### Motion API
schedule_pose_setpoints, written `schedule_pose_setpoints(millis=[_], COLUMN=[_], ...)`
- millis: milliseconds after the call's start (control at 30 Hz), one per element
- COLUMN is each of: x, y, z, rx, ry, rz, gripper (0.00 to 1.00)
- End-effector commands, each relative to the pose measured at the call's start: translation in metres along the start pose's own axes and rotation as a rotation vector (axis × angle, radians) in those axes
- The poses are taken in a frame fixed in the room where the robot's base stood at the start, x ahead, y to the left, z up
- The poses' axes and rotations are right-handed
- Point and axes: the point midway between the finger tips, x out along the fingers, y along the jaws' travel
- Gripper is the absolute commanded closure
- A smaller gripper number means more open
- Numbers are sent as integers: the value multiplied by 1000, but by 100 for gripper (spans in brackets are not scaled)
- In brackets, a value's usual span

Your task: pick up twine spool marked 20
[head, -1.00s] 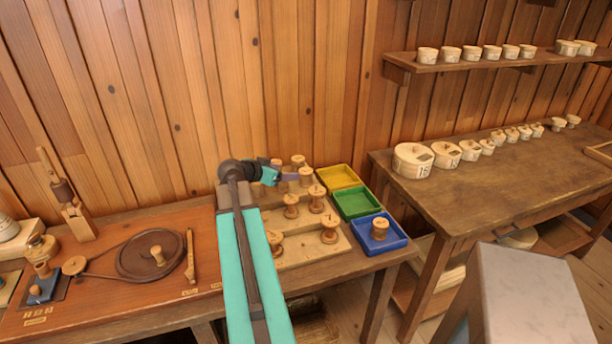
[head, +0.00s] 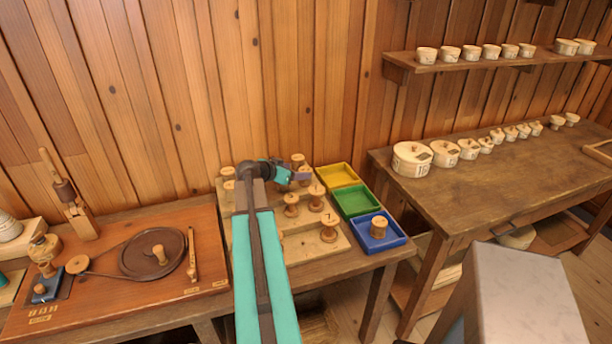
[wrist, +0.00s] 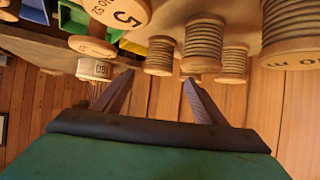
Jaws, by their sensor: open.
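Several wooden twine spools stand on a pale board (head: 300,250) on the left bench. I cannot read a 20 on any of them, so I cannot tell which spool is the marked one. The front spool (head: 329,229) shows a 7. My gripper (head: 306,176) is above the back part of the board, near the back spool (head: 298,160). In the wrist view my gripper (wrist: 158,80) is open with nothing between its fingers. Wound spools (wrist: 203,42) and (wrist: 160,56) appear just beyond the fingertips. A spool marked 5 (wrist: 118,16) is at upper left.
Yellow (head: 337,175), green (head: 357,202) and blue (head: 382,244) trays line the board's right side; a spool (head: 379,227) stands in the blue one. A winding wheel (head: 152,253) is at left. Round boxes stand on the right table (head: 470,190) and shelf (head: 480,63).

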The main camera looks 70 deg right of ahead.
Motion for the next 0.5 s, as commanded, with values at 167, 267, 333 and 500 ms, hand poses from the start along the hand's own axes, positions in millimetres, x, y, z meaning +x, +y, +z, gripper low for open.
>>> schedule_pose_setpoints(millis=[167, 267, 333, 500], x=[17, 21, 21, 21], y=[0, 0, 1, 1], z=[-1, -1, 0, 0], rx=[0, 0, 1, 1], ry=[0, 0, 0, 0], rz=[1, 1, 1, 1], gripper=[35, 35, 35, 35])
